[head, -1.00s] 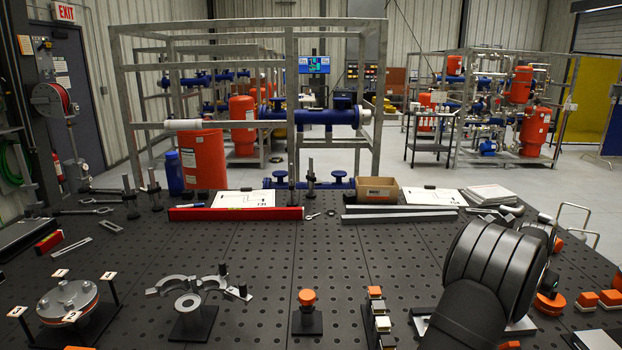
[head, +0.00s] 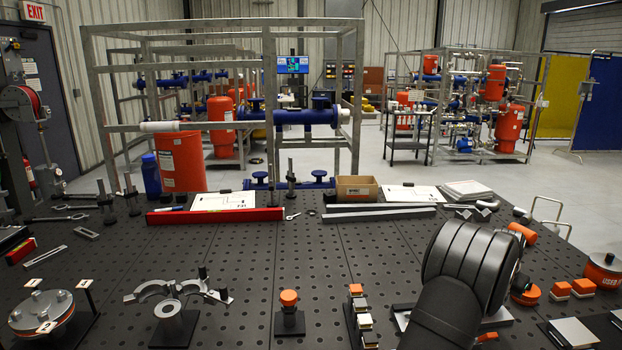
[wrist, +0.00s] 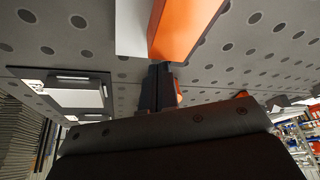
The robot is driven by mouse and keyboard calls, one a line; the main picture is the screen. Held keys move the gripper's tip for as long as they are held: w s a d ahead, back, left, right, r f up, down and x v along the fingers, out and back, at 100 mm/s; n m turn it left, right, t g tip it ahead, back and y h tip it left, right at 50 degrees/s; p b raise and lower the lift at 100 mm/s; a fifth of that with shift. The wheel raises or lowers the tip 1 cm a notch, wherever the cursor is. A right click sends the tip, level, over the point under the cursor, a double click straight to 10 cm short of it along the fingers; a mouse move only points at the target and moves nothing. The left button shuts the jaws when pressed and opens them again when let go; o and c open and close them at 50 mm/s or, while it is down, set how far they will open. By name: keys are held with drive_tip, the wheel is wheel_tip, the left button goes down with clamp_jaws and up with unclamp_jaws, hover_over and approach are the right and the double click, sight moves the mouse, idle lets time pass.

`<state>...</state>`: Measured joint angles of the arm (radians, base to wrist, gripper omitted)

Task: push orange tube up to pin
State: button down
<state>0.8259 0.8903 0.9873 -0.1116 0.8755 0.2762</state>
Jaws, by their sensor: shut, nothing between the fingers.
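An orange tube (head: 522,233) shows at the right in the head view, just behind my arm and partly hidden by it. In the wrist view a large orange piece (wrist: 185,25) lies beside a pale flat strip (wrist: 132,28); I cannot tell if this piece is the tube. My gripper (wrist: 158,82) is shut and empty, its dark fingertips close to the near end of that orange piece. I cannot tell if they touch. In the head view my arm hides the gripper. I cannot make out the pin.
A dark perforated table (head: 250,255) carries an orange-capped post (head: 289,300), a row of small blocks (head: 358,312), a clamp bracket (head: 180,295) and a red bar (head: 215,215). Orange blocks (head: 572,289) and a red-orange can (head: 604,270) stand at the right. The middle is clear.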

drive_tip(key=shift+a, duration=1.65)
idle(0.5)
drive_tip(key=shift+d, duration=0.15)
drive_tip(key=shift+w+d, duration=0.1)
drive_tip(key=shift+d, duration=0.4)
drive_tip(key=shift+r, duration=3.5)
drive_tip(key=shift+f, duration=0.1)
wheel_tip(320, 180, down, 7)
drive_tip(key=shift+r, duration=0.15)
drive_tip(key=shift+a, duration=0.55)
drive_tip(key=shift+d, duration=0.1)
